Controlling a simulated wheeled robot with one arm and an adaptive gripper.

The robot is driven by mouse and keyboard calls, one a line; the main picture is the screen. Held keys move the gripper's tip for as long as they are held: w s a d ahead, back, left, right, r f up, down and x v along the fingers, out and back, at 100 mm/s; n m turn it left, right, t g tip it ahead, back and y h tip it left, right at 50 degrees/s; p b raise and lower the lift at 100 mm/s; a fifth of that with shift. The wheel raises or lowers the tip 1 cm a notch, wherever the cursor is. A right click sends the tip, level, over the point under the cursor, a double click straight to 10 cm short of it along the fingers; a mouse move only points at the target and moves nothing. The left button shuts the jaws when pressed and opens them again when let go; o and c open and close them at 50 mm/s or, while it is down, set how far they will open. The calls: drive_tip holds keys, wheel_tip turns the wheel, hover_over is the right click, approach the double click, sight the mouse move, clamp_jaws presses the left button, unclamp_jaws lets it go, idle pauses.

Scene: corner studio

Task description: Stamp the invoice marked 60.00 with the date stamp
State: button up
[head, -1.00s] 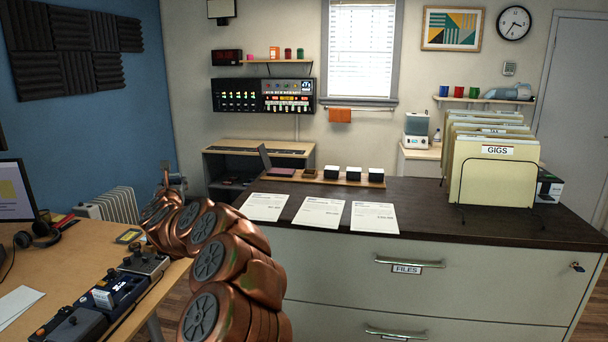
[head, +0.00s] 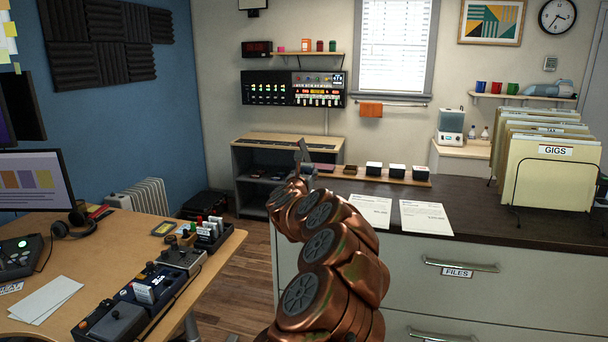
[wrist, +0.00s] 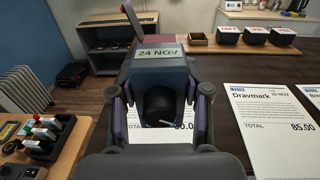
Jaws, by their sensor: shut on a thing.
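My gripper (wrist: 160,92) is shut on the date stamp (wrist: 160,70), a dark blue-grey block whose label reads 24 NOV. In the wrist view the stamp is in front of a white invoice (wrist: 185,134); only a fragment of its total, ending in "0.0", shows. I cannot tell whether stamp and paper touch. To its right lies the Dravmark invoice (wrist: 270,115), total 85.00, and a third invoice (wrist: 314,98) is cut off at the edge. In the head view my arm hides the leftmost invoice and most of the gripper; two invoices (head: 370,209) (head: 426,217) show.
An open ink pad's lid (wrist: 132,18) rises beyond my gripper. The file rack (head: 548,180) stands at right. A desk with pedals (head: 150,285) is at left.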

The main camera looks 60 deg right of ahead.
drive_tip(key=shift+w+a+f+b, duration=0.1)
drive_tip(key=shift+f+b, duration=0.75)
drive_tip(key=shift+f, duration=1.95)
drive_tip(key=shift+f+b, duration=0.4)
drive_tip(key=shift+b, duration=0.45)
drive_tip(key=shift+f+b, duration=0.35)
drive_tip(key=shift+b, duration=0.2)
drive_tip(key=shift+r+p, duration=1.2)
drive_tip(key=shift+r, duration=2.65)
